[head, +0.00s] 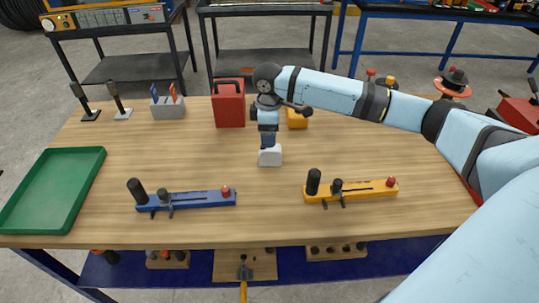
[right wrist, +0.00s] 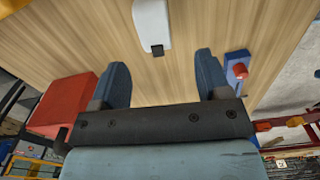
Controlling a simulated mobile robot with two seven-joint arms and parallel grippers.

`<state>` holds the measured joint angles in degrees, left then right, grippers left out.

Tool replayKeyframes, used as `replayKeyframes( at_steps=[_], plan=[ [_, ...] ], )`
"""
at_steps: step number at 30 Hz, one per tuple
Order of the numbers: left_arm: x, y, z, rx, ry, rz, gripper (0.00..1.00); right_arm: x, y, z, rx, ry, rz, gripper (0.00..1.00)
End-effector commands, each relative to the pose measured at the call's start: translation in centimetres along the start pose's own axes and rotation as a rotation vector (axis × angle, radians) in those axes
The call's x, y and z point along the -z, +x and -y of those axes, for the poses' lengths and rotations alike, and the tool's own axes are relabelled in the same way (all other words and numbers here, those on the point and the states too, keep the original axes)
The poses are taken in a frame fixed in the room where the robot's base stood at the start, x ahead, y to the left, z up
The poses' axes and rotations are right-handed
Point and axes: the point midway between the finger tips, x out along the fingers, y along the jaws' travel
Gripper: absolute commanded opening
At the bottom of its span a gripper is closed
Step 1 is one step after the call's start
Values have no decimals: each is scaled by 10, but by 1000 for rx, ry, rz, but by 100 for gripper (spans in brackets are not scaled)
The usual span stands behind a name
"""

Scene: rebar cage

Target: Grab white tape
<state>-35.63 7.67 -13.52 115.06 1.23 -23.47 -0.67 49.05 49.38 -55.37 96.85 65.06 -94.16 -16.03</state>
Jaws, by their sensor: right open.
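The white tape (head: 270,157) is a small white block-like thing standing on the wooden table near its middle. In the right wrist view the white tape (right wrist: 151,22) shows at the top, with a small black piece at its near end. My right gripper (head: 268,141) is just above and behind it in the head view, pointing down. In the right wrist view its two blue fingers (right wrist: 161,72) are spread, with nothing between them, and the tape is beyond the fingertips. My left gripper is in neither view.
A red container (head: 229,105) and a yellow block (head: 297,118) stand behind the gripper. A blue fixture (head: 186,200) and a yellow fixture (head: 352,190) lie in front, left and right. A green tray (head: 101,157) is at the left. Bare table surrounds the tape.

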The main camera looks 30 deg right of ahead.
Motion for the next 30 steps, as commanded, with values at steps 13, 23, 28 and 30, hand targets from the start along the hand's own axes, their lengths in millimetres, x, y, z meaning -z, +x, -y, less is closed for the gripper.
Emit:
replayKeyframes(
  at_steps=[13, 23, 28, 30],
  plan=[
    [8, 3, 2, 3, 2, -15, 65, -5, 48, -6, 0, 1, 1, 70],
    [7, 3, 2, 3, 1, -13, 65, -5, 72, -6, -2, -1, -2, 70],
    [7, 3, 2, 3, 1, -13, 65, -5, 72, -6, -2, -1, -2, 59],
    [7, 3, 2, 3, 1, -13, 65, -5, 72, -6, -2, -1, -1, 43]
  ],
)
